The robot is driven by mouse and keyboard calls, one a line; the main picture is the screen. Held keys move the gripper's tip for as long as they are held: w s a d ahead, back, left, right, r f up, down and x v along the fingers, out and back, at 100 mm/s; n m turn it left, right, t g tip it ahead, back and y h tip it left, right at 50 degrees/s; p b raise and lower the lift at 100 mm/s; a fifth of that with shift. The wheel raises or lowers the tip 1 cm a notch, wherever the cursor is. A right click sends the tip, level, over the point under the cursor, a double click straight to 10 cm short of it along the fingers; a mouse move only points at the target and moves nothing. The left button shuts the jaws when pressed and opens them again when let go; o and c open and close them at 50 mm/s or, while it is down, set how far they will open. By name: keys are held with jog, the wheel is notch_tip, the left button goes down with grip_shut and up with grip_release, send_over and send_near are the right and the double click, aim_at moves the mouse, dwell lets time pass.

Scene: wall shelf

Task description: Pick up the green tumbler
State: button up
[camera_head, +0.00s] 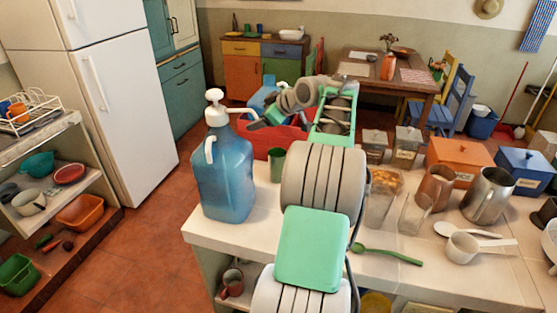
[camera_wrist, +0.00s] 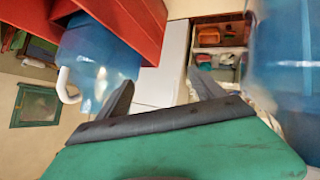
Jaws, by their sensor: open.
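A dark green tumbler (camera_head: 277,165) stands upright on the tiled counter, between the large blue jug and my arm in the head view. My gripper (camera_head: 252,118) is above and behind it, near the red tub, pointing left toward the jug's top. In the wrist view my gripper (camera_wrist: 160,94) shows two dark fingers spread apart with nothing between them. I cannot make out the tumbler in the wrist view. In the head view my arm covers part of the counter just right of the tumbler.
The blue pump jug (camera_head: 226,175) stands close left of the tumbler. A red tub (camera_head: 290,139) holding blue items is behind it. Right of my arm are clear containers (camera_head: 384,195), a copper pitcher (camera_head: 436,188), a steel pitcher (camera_head: 487,195) and a green spoon (camera_head: 387,254).

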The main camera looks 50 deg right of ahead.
jog(key=y+p, duration=0.1)
jog(key=p, duration=0.1)
send_over(271, 153)
jog(key=d, duration=0.1)
notch_tip(271, 153, down, 4)
jog(key=s+f+m+t+y+p, duration=0.2)
jog(key=s+f+p, duration=0.1)
jog(key=s+f, duration=0.3)
jog(key=p+x, duration=0.1)
jog(key=x, duration=0.2)
jog(key=p+x, duration=0.1)
jog(key=x, duration=0.3)
jog(key=shift+a+f, duration=0.1)
jog(key=shift+f, duration=0.15)
jog(key=shift+s, duration=0.1)
grip_shut()
